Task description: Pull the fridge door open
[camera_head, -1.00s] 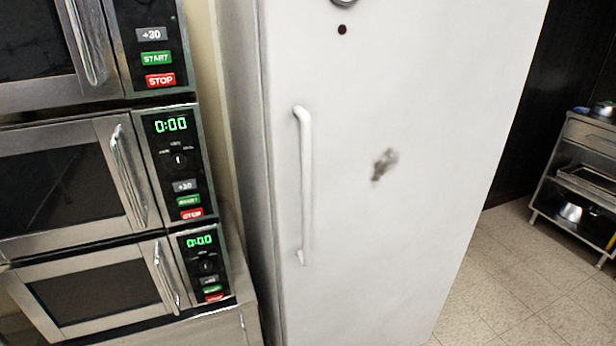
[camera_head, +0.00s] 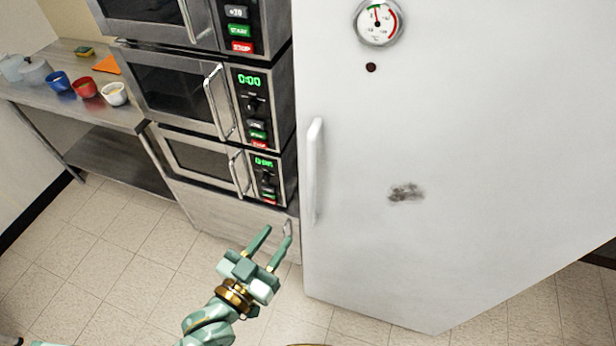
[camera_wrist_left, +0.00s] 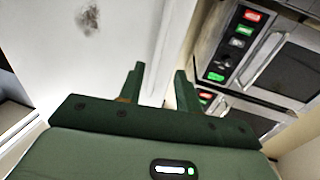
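The white fridge door (camera_head: 480,130) fills the right of the head view and looks shut. Its upright white handle (camera_head: 314,172) is near the door's left edge. My left gripper (camera_head: 267,240) is open and empty, below and left of the handle, not touching it. In the left wrist view, the gripper's two fingers (camera_wrist_left: 158,82) are apart, with the fridge door (camera_wrist_left: 60,60) ahead and to the left. I cannot make out the handle clearly there. My right gripper is not in view.
Stacked microwaves (camera_head: 185,95) stand directly left of the fridge, on a steel cabinet (camera_head: 235,215). A steel table (camera_head: 115,112) with bowls is at far left. The tiled floor (camera_head: 110,255) in front is clear. A round gauge (camera_head: 380,22) is high on the door.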

